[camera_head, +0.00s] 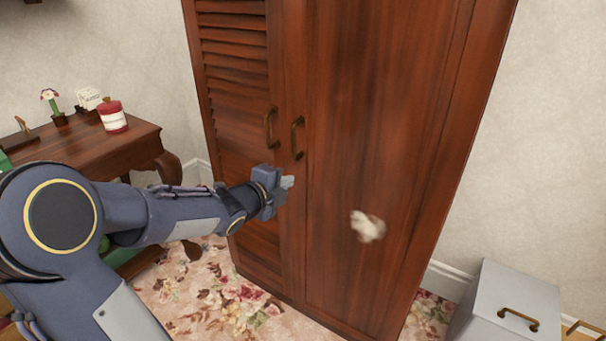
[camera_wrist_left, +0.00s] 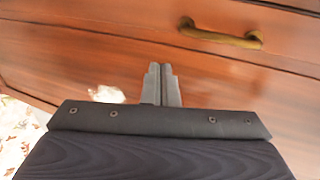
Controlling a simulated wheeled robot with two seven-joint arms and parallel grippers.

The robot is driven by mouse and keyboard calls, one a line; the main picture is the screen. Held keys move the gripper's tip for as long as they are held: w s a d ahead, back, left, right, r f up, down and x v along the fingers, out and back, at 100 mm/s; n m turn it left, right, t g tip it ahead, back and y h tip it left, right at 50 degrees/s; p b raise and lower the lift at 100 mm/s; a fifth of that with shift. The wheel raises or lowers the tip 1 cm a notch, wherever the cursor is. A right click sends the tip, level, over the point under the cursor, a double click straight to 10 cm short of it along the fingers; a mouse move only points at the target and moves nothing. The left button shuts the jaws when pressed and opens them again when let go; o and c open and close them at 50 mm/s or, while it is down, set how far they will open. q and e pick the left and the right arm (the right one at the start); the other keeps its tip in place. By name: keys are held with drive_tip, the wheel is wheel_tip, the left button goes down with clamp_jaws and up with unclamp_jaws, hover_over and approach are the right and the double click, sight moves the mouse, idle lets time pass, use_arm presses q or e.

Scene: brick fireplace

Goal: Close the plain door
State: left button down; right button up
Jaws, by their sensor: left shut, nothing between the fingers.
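The plain door (camera_head: 385,120) is the smooth, dark red-brown right-hand panel of a tall wardrobe. It looks about flush with the slatted door (camera_head: 233,60) on its left; I cannot tell if a small gap is left. The plain door's brass handle (camera_head: 297,138) is near its left edge. My left gripper (camera_head: 288,182) is shut and empty, in front of the wardrobe just below the handles, near the seam; contact is unclear. The wrist view shows its fingers (camera_wrist_left: 162,85) together, with a brass handle (camera_wrist_left: 220,35) beyond them. My right gripper is not in view.
A wooden desk (camera_head: 85,145) with a red jar (camera_head: 112,116) stands at the left. A grey cabinet (camera_head: 508,300) is at the lower right. A floral carpet (camera_head: 215,290) lies in front of the wardrobe. A blurred pale patch (camera_head: 368,226) shows against the plain door.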

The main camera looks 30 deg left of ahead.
sight(310, 163)
use_arm(q)
drive_tip(key=x, duration=0.8)
drive_tip(key=shift+w+r, duration=0.3)
drive_tip(key=shift+w, duration=0.5)
drive_tip(key=shift+w+b, duration=0.45)
drive_tip(key=shift+w, duration=0.5)
drive_tip(key=shift+r, duration=0.3)
